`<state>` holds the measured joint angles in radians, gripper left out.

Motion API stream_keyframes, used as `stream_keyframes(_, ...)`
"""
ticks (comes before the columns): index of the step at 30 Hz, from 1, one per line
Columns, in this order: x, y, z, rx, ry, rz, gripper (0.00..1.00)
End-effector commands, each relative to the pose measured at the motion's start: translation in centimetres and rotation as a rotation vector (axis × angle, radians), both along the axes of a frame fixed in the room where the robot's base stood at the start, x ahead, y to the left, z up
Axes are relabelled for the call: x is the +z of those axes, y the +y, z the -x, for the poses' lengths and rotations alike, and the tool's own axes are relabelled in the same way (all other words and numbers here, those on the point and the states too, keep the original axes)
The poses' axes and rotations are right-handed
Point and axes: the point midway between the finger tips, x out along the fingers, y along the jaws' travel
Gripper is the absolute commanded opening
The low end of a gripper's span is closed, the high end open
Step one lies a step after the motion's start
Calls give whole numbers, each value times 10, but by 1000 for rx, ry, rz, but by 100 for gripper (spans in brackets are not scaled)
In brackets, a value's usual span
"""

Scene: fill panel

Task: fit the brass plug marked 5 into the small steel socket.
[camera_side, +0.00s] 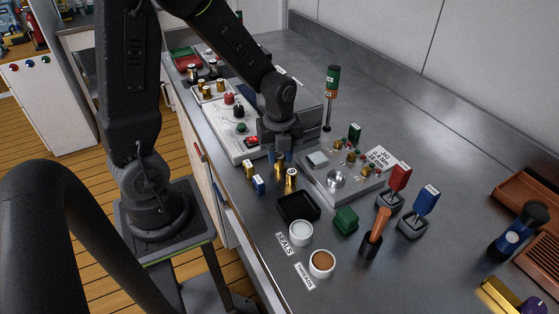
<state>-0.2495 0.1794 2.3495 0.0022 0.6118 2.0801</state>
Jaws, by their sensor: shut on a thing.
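My gripper (280,151) points down at the left edge of the grey fill panel (310,184). It is shut on a brass plug (280,164), whose lower part shows below the fingers; its mark cannot be read. Another brass plug (291,179) stands upright just in front and to the right, and one more (249,169) stands to the left. The panel carries a round steel fitting (336,179), a pale square plate (317,159) and several small brass and coloured fittings. I cannot tell which fitting is the small steel socket.
A blue block (258,185) stands beside the plugs. A black tray (298,207), a green block (346,219), two cups (301,232) and tools in holders (391,197) stand in front. A control box (230,138) lies behind on the left.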

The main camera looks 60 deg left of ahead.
Motion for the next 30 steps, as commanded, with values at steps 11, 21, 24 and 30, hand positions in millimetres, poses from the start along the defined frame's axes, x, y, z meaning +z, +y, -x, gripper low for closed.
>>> stream_keyframes(11,3,0,-1,0,-2,0,2)
stream_keyframes(21,46,3,1,3,-6,0,2)
stream_keyframes(24,59,24,16,11,-7,-1,2)
stream_keyframes(30,85,60,43,10,-5,-2,2)
